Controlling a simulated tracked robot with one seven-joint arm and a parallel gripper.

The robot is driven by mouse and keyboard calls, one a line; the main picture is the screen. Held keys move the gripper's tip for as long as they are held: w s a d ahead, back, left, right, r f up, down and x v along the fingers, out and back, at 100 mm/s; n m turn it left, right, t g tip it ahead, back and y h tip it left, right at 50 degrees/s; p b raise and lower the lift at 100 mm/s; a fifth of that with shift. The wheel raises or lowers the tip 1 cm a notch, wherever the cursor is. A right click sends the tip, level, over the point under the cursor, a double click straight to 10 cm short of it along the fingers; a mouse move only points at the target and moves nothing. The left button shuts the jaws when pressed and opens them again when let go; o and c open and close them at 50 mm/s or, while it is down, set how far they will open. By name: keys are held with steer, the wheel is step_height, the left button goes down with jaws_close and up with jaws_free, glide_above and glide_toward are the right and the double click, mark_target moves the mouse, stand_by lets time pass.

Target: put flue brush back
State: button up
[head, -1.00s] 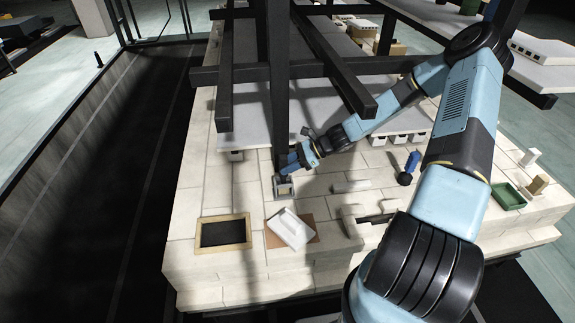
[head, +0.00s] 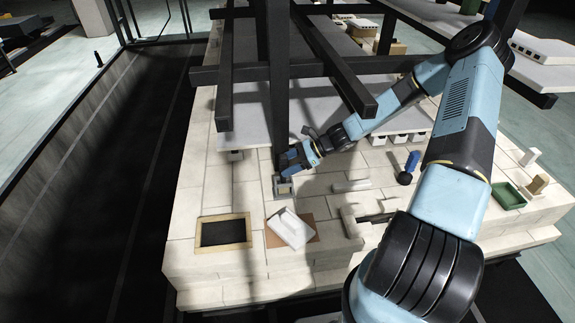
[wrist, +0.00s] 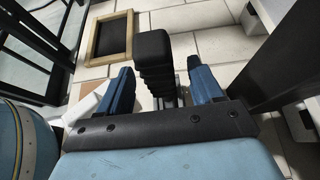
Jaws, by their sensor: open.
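My gripper (wrist: 160,88) is open, its two blue fingers apart on either side of a black ribbed piece, which looks like the head of the flue brush (wrist: 153,58). Gaps show between the brush and both fingers. In the head view my gripper (head: 284,172) is low over a small grey square holder (head: 284,188) on the pale brick top. The brush seems to stand upright at this holder. Its lower end is hidden, so I cannot tell how deep it sits.
A dark post (head: 279,90) rises close behind my gripper, with dark beams overhead. A wood-framed black tray (head: 223,233) and a white block (head: 290,228) lie in front. A blue-handled tool with a black end (head: 409,168) and a green tray (head: 508,196) are right.

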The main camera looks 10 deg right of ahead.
steer(key=v, duration=0.7)
steer(key=shift+d+r, duration=0.2)
steer(key=shift+d, duration=0.05)
stand_by(1.5)
steer(key=shift+d, duration=0.1)
steer(key=v, duration=1.3)
steer(key=shift+d+r, duration=0.2)
steer(key=shift+d, duration=0.15)
stand_by(0.5)
